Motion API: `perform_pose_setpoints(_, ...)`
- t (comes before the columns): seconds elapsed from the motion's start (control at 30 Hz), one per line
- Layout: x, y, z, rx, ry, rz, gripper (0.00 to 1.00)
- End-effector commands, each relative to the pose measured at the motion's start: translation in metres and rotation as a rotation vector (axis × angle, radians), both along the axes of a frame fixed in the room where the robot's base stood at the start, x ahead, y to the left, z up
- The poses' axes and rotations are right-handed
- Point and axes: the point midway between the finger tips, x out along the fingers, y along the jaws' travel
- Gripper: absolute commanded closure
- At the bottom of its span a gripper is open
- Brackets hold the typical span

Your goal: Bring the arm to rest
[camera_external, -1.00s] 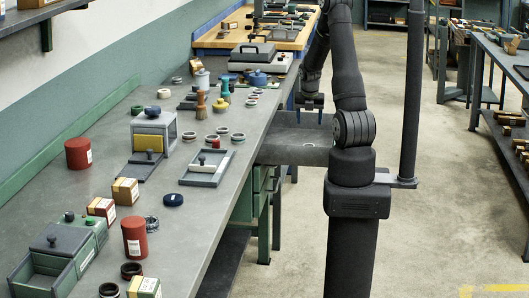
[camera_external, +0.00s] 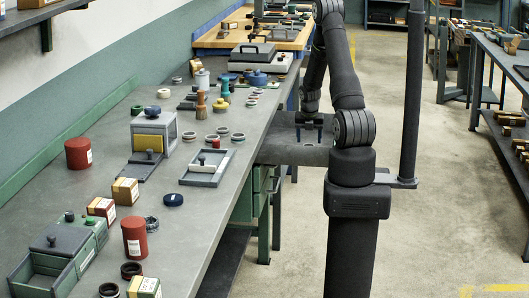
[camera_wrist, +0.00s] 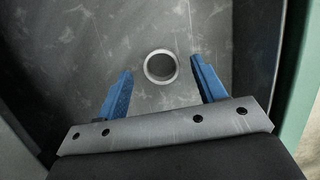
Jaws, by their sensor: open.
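My gripper (camera_wrist: 163,68) is open, its two blue fingers spread apart with nothing between their tips. In the external view my gripper (camera_external: 309,135) hangs low over a grey shelf (camera_external: 275,157) at the right side of the long bench. The wrist view looks down on the grey shelf surface (camera_wrist: 95,45), where a small pale ring or ring-shaped opening (camera_wrist: 160,66) shows in line between the fingers. I cannot tell how far the fingertips are above that surface.
The long grey bench (camera_external: 75,205) holds a grey box with a yellow panel (camera_external: 148,143), a shallow tray (camera_external: 207,168), red cylinders (camera_external: 135,237), several rings and small boxes. A dark vertical post (camera_external: 410,90) stands right of my arm. Open floor lies beyond.

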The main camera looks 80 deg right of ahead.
Motion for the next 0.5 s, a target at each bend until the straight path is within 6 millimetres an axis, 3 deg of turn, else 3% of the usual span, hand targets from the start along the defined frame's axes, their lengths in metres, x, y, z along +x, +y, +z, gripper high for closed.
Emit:
perform_pose_setpoints(0.43, 0.0, 0.0, 0.079, -0.001, -0.001, 0.0, 0.36)
perform_pose_setpoints(0.5, 0.01, 0.004, 0.089, -0.001, 0.0, 0.024, 0.36)
